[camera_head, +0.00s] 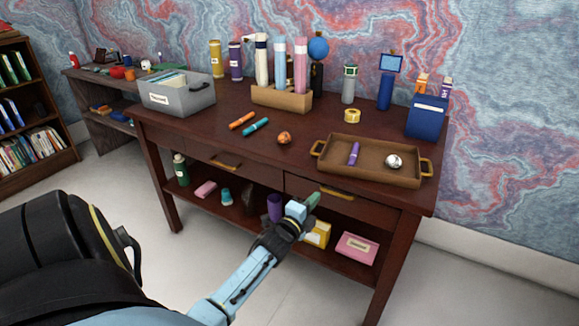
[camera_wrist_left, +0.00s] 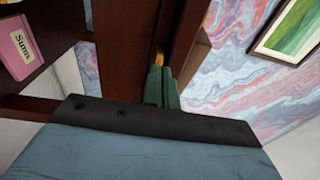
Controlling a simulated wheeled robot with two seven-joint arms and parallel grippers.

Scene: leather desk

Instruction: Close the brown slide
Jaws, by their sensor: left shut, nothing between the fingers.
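The brown wooden desk (camera_head: 205,121) has two drawers under its top. The left drawer (camera_head: 257,172) has a gold handle (camera_head: 226,162). The right drawer (camera_head: 373,211) also has a gold handle (camera_head: 337,193). I cannot tell exactly how far either front stands out. My left gripper (camera_head: 313,200) is shut and empty, in front of the right drawer near its left part. In the left wrist view its green fingers (camera_wrist_left: 162,88) are together, close to a gold handle (camera_wrist_left: 160,61) on dark wood. Whether they touch it is unclear. My right gripper is not in view.
A brown tray (camera_head: 335,165) holds a purple marker (camera_head: 354,153) and a silver ball (camera_head: 394,161) above the right drawer. A lower shelf below the drawers holds a purple cup (camera_head: 274,207) and a pink box (camera_head: 357,247). Open floor lies in front.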

